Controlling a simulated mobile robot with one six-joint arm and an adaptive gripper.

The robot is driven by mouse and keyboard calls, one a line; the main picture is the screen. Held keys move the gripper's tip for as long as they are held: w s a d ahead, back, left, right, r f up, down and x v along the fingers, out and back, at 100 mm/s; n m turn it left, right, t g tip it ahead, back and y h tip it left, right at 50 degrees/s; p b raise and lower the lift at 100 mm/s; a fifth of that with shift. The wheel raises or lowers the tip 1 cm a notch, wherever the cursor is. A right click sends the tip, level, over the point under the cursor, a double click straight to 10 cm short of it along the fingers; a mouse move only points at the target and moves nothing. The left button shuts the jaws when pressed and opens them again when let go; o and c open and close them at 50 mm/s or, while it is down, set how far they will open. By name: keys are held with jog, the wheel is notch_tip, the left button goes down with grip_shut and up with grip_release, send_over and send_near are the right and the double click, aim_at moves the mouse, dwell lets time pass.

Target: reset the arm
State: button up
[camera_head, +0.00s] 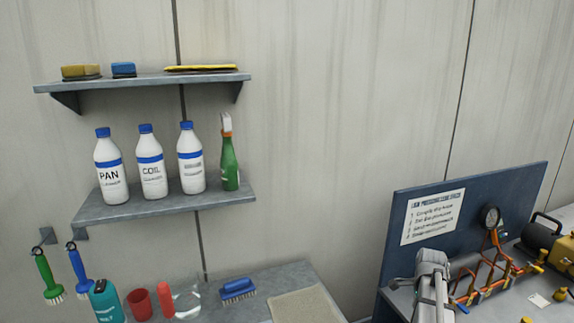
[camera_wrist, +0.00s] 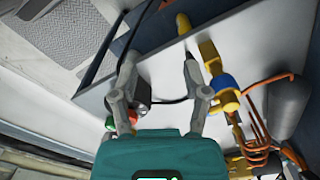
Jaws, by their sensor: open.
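My gripper (camera_wrist: 158,62) shows in the wrist view with its two grey fingers spread apart. Nothing is held between the fingertips. A teal housing with a lit green display fills the bottom of that view, in front of the finger bases. A pale surface with fittings lies beyond the fingers. In the head view a light grey part, which looks like my arm, rises at the lower right in front of the blue board (camera_head: 471,205). The fingers cannot be made out there.
A yellow fitting with a blue band (camera_wrist: 226,92) is close right of the right finger, with orange pipes (camera_wrist: 262,135) beyond. A pressure gauge (camera_head: 490,216) stands by the board. Shelves (camera_head: 165,207) of bottles hang at left. A blue brush (camera_head: 238,290) lies on the left bench.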

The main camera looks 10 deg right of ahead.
jog(key=a+f+n+b, duration=0.2)
jog(key=a+n, duration=0.9)
jog(key=a, duration=0.8)
jog(key=a+f+n+b, duration=0.3)
jog(key=a+n, duration=0.8)
jog(key=a, duration=0.8)
jog(key=shift+s+a+f, duration=0.15)
jog(key=shift+s+a, duration=0.15)
jog(key=shift+a, duration=0.05)
jog(key=shift+d, duration=0.15)
